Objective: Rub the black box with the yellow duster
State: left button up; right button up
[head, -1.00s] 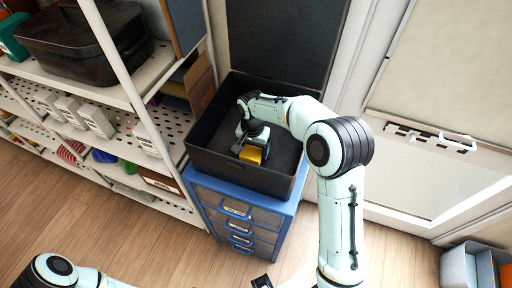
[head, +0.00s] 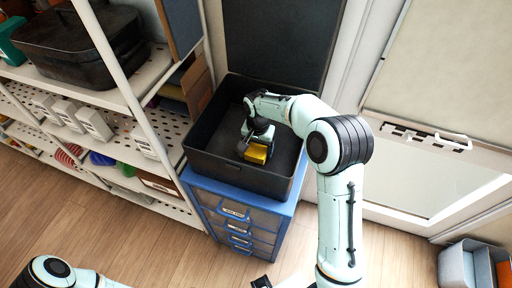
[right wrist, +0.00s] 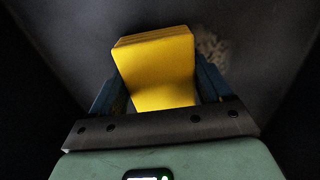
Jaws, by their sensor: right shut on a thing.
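The black box (head: 234,168) is an open, deep bin standing on top of a blue drawer unit. My right gripper (head: 257,148) reaches down inside it and is shut on the yellow duster (head: 257,153). In the right wrist view the yellow duster (right wrist: 160,70) sits between the two blue fingers, over the dark box floor (right wrist: 75,50). A pale mottled patch (right wrist: 210,48) shows on that floor just right of the duster. I cannot tell whether the duster touches the floor.
The blue drawer unit (head: 290,208) stands against the wall. White perforated shelves (head: 110,95) with a dark lidded pot (head: 85,45) and several small boxes are close on the left. A dark panel (head: 280,40) rises behind the box. A grey bin (head: 455,265) stands at lower right.

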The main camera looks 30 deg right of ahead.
aim_at(249, 151)
jog(key=shift+a+f, duration=0.15)
jog(key=shift+a, duration=1.6)
jog(key=shift+d+r, duration=0.2)
jog(key=shift+d, duration=0.9)
jog(key=shift+d+f, duration=0.15)
jog(key=shift+d, duration=0.4)
jog(key=shift+w+a+p, duration=0.4)
jog(key=shift+a, duration=0.05)
jog(key=shift+w+a, duration=0.3)
jog(key=shift+w, duration=0.05)
jog(key=shift+w+a+p, duration=0.4)
jog(key=shift+a+p, duration=0.05)
jog(key=shift+a, duration=0.1)
jog(key=shift+w+a, duration=0.2)
jog(key=shift+w, duration=0.05)
jog(key=shift+d+p, duration=0.3)
jog(key=shift+d, duration=0.75)
pick_arm(q)
jog(key=shift+w+r, duration=0.55)
jog(key=shift+r, duration=0.2)
jog(key=shift+w+r, duration=0.5)
jog(key=shift+r, duration=0.25)
pick_arm(e)
jog(key=shift+d, duration=0.5)
